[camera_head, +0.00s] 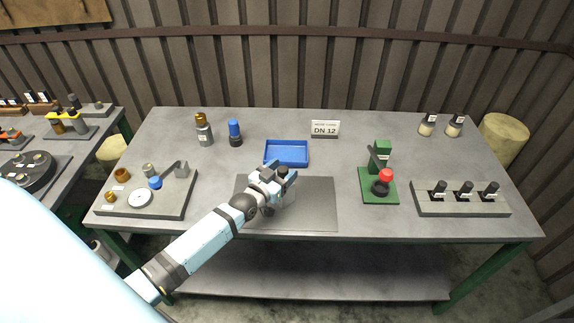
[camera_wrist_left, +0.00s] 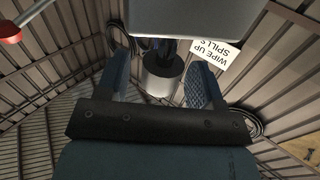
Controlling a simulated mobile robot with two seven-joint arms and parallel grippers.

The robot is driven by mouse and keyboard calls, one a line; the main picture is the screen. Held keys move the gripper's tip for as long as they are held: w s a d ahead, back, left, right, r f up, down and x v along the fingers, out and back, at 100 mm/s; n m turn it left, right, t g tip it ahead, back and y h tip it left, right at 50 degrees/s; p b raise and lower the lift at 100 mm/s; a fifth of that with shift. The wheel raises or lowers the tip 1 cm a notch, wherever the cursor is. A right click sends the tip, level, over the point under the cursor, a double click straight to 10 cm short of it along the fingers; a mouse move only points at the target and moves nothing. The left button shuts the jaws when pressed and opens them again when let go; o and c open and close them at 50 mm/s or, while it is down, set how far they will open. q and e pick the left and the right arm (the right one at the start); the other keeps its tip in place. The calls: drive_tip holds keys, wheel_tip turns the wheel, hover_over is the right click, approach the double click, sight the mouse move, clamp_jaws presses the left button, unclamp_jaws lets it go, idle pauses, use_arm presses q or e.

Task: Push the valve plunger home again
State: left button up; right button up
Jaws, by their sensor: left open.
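My left gripper (camera_head: 279,180) is open over the dark mat (camera_head: 315,205) at the middle of the table. In the left wrist view its two fingers (camera_wrist_left: 162,84) stand either side of a grey cylinder with a dark stem (camera_wrist_left: 160,76), with gaps showing at both sides. In the head view the gripper mostly hides this part, and a bit of dark top shows beside the fingers. I cannot tell which piece is the valve plunger or how far in it sits. My right gripper is out of view.
A blue tray (camera_head: 287,153) lies behind the gripper. A green press (camera_head: 380,185) with a red knob stands to the right, beside a rack of black-topped parts (camera_head: 461,199). A grey fixture plate (camera_head: 127,207) is at left. A gold-topped bottle (camera_head: 204,131) and blue-topped part (camera_head: 235,133) stand behind.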

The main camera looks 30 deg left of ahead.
use_arm(q)
drive_tip(key=shift+w+d, duration=0.1)
drive_tip(key=shift+w, duration=0.95)
clamp_jaws()
drive_tip(key=shift+f+b, duration=0.35)
drive_tip(key=shift+f, duration=0.55)
unclamp_jaws()
